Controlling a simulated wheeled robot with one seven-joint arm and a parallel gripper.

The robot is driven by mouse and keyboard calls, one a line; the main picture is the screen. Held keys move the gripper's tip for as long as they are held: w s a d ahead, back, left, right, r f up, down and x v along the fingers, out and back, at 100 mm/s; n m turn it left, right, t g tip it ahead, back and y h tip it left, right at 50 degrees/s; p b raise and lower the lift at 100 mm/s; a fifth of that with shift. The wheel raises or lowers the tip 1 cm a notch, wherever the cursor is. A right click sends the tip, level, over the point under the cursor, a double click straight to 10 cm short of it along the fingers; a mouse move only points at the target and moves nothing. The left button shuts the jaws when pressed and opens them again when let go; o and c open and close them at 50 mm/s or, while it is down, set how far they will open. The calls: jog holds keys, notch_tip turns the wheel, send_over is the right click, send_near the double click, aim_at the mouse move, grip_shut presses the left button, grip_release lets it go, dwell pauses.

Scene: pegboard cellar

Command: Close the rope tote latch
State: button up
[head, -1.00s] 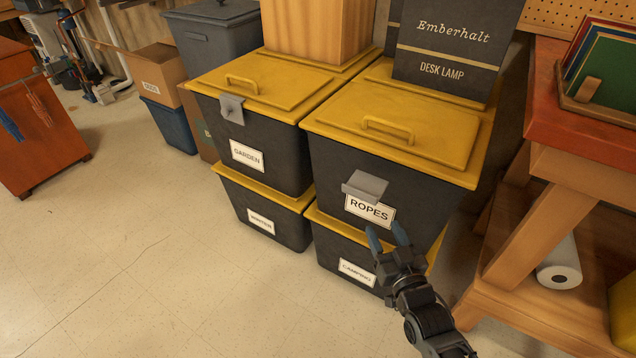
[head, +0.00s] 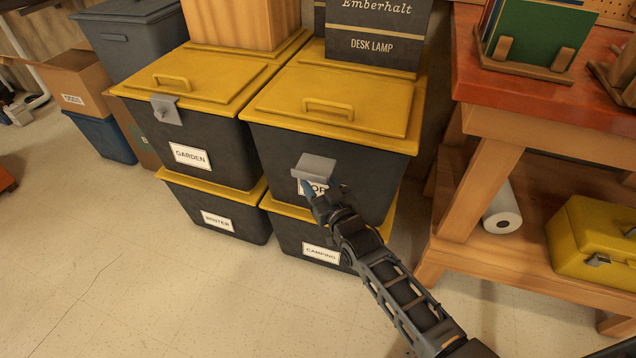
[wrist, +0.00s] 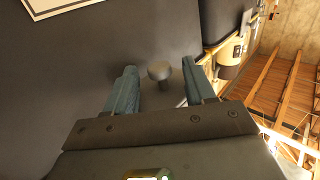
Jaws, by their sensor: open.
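The rope tote (head: 365,172) is a dark bin with a yellow lid, the upper right of the stacked totes in the head view. Its grey latch (head: 315,166) sticks outward from the front rim, raised off the wall. In the wrist view the open blue fingers stand either side of a dark round knob (wrist: 159,71) in front of a dark wall. I cannot tell whether they touch it.
The garden tote (head: 215,150) stands left, its grey latch (head: 166,109) at the rim. The winter tote (head: 240,225) and camping tote (head: 290,238) are underneath. A desk lamp box (head: 375,40) stands behind the lid. A wooden workbench (head: 490,170) is close on the right. Floor in front is clear.

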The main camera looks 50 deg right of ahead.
grip_shut()
dwell(0.4)
